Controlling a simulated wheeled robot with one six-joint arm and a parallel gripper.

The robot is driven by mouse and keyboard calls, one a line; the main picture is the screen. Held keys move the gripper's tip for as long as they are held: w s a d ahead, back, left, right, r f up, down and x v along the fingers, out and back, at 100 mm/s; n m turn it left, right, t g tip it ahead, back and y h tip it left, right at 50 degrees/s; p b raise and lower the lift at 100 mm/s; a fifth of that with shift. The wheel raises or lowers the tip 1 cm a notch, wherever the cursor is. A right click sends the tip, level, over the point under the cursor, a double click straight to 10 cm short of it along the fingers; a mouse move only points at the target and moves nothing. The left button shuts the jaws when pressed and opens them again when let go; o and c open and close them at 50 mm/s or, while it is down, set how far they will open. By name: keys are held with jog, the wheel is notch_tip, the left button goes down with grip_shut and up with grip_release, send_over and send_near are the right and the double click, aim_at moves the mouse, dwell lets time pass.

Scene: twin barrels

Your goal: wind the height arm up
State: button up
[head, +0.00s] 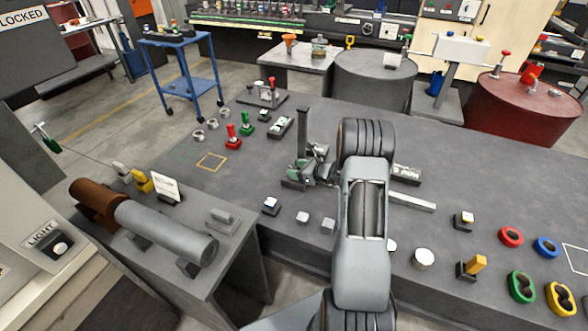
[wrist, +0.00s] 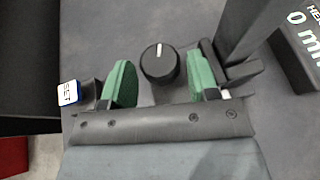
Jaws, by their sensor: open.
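A dark upright post (head: 302,128) stands on the bench beside my gripper (head: 306,168); I take it to be the height arm's column. In the wrist view, the dark column (wrist: 252,38) rises at the upper right, close to the right jaw. A round black knob (wrist: 160,64) with a white pointer line lies between the two green pads of my gripper (wrist: 162,70). The jaws are open, with a gap on each side of the knob. A readout (wrist: 304,22) beside the column shows 0 and part of a unit. The knob is not clear in the head view.
A SET button (wrist: 70,94) sits just left of the left jaw. Red and green levers (head: 234,138) stand at the bench's far left. Coloured rings (head: 511,237) and a yellow-topped switch (head: 474,266) lie at right. My arm hides the bench's middle.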

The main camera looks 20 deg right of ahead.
jog(key=shift+x, duration=0.85)
jog(key=shift+c, duration=0.4)
jog(key=c, duration=0.6)
jog(key=shift+b, duration=0.4)
